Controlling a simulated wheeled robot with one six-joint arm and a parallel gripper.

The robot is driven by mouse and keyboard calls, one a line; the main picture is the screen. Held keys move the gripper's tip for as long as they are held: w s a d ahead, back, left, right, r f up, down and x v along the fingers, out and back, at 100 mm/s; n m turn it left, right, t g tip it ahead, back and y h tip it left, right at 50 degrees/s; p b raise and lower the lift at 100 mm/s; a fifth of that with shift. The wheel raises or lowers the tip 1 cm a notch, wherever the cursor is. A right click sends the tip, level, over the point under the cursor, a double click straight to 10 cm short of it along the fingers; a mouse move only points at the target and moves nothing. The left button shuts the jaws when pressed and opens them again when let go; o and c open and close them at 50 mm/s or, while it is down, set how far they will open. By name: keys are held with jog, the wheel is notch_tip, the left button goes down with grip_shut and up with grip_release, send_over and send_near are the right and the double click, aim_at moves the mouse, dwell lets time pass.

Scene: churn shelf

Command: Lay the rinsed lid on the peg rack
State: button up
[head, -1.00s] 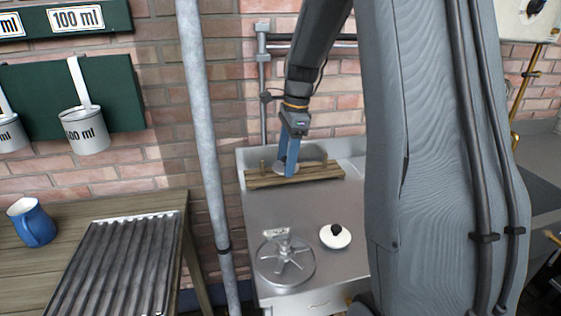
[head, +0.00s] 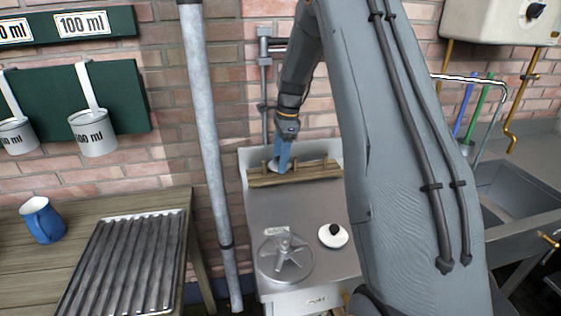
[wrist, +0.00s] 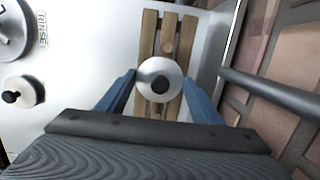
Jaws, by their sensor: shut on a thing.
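The held lid (wrist: 146,86) is a pale disc with a dark knob, between the blue fingers of my gripper (wrist: 159,92). In the wrist view it lies over the slats of the wooden peg rack (wrist: 149,33). In the head view my gripper (head: 282,163) reaches down to the left part of the rack (head: 318,176), and only a sliver of the lid shows there. I cannot tell whether the lid touches the slats. Upright pegs stand along the rack.
A second white lid (head: 333,240) with a black knob lies on the steel counter (head: 300,212). Beside it is a round rinser (head: 285,265) with star-like arms, near a RINSE label (wrist: 43,29). A grey pole (head: 207,130) stands left of the counter. A sink (head: 515,190) is at right.

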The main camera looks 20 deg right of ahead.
jog(key=shift+f, duration=0.75)
jog(key=shift+w+f+p, duration=0.2)
jog(key=shift+f+p, duration=0.1)
jog(key=shift+p, duration=0.15)
jog(key=shift+f, duration=0.1)
jog(key=o, duration=1.1)
